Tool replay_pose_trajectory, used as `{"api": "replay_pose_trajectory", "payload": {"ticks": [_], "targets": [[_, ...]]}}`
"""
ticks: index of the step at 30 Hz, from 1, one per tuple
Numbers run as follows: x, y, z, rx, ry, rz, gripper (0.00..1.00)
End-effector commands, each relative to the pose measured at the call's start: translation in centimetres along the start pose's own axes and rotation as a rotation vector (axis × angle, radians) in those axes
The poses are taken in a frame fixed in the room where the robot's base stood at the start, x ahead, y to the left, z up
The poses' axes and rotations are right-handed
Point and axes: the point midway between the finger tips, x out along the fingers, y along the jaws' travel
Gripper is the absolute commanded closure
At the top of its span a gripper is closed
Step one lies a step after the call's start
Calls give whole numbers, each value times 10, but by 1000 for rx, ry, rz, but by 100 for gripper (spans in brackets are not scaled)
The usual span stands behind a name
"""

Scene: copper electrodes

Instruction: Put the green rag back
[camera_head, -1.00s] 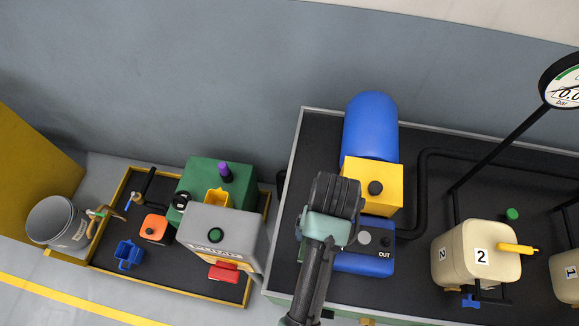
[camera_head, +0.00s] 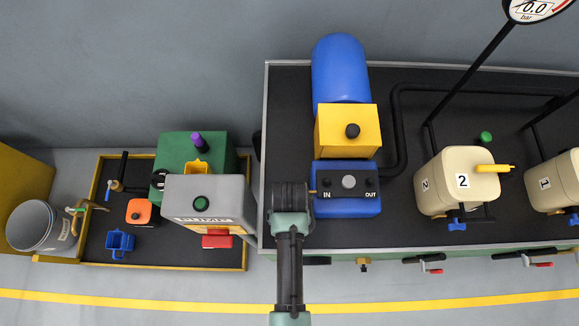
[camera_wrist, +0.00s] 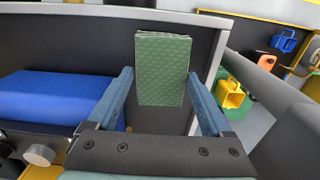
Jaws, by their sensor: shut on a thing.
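The green rag (camera_wrist: 163,68) shows in the wrist view as a textured, folded rectangular pad. My gripper (camera_wrist: 160,78) is shut on it, with one blue finger at each side. The rag stands out beyond the fingers, in front of a dark surface with a light rim. In the head view my wrist is over the left end of the dark bench, left of the blue IN/OUT block. The fingers and rag are hidden there.
The blue block (camera_head: 346,206), yellow block (camera_head: 348,130) and blue tank (camera_head: 341,65) stand on the bench (camera_head: 290,100). Left of it, a yellow-rimmed tray (camera_head: 165,262) holds a grey pump box (camera_head: 207,190). A grey bucket (camera_head: 38,225) stands farther left. Cream container 2 (camera_head: 458,185) is right.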

Motion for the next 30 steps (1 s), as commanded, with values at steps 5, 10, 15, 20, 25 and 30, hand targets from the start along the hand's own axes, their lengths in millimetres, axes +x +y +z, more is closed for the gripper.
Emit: {"api": "replay_pose_trajectory", "payload": {"ticks": [5, 10, 15, 20, 25, 30], "targets": [[2, 0, -1, 0, 2, 0, 53], [4, 0, -1, 0, 1, 0, 53], [4, 0, -1, 0, 1, 0, 0], [4, 0, 0, 0, 1, 0, 0], [-2, 0, -1, 0, 3, 0, 0], [-28, 0, -2, 0, 5, 0, 0]]}}
